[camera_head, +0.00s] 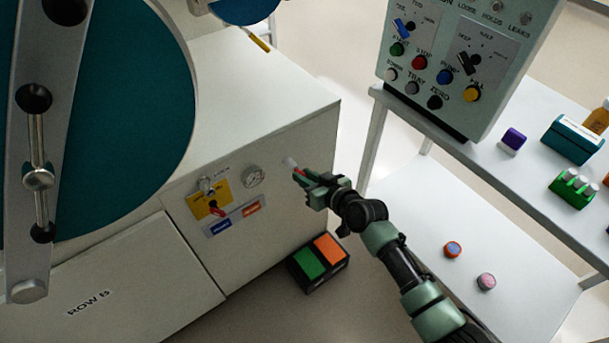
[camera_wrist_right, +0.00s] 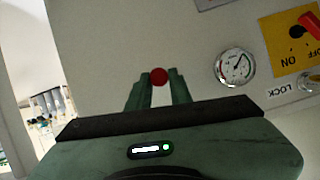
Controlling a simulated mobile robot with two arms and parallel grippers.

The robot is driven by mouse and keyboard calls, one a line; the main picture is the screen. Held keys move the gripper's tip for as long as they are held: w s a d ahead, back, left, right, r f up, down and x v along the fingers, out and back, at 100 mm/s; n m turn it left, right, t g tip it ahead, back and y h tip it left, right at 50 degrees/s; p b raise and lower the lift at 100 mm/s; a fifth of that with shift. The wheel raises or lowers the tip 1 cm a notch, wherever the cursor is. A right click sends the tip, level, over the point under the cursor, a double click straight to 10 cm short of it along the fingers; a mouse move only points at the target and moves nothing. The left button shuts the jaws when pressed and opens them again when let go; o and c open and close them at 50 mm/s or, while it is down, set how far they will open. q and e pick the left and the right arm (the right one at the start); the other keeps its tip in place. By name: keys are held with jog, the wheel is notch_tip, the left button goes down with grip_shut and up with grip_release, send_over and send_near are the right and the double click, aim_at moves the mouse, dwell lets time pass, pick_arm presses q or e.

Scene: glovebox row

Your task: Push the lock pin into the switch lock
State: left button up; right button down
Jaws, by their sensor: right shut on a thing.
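My right gripper (camera_head: 303,175) is shut on the lock pin, a small piece with a red part (camera_head: 300,172) and a pale end pointing toward the cabinet front. In the right wrist view the pin (camera_wrist_right: 159,76) shows as a red round end between the fingertips of the right gripper (camera_wrist_right: 159,82). The switch lock (camera_head: 205,184) is a metal fitting beside the LOCK label, above a yellow plate (camera_head: 197,204) with a red-handled switch (camera_head: 217,208). The gripper is to the right of the lock, past the gauge. The lock (camera_wrist_right: 309,82) is partly cut off at the wrist view's right edge.
A round gauge (camera_head: 253,176) sits between lock and gripper. A green and orange box (camera_head: 319,263) stands on the floor below. A control panel (camera_head: 455,60) and white shelf (camera_head: 510,190) with small items are at the right. A large teal disc (camera_head: 130,100) is at the left.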

jog(key=shift+s+d+p, duration=0.35)
jog(key=shift+s+d, duration=0.35)
jog(key=shift+s, duration=0.25)
jog(key=shift+s+d+p, duration=0.35)
jog(key=shift+s+d, duration=0.3)
jog(key=shift+s, duration=0.25)
dwell(0.7)
jog(key=shift+s+d+p, duration=0.3)
jog(key=shift+s+d, duration=0.45)
jog(key=shift+s, duration=0.25)
jog(key=shift+s+d+p, duration=0.3)
jog(key=shift+s+d, duration=0.4)
jog(key=shift+s, duration=0.3)
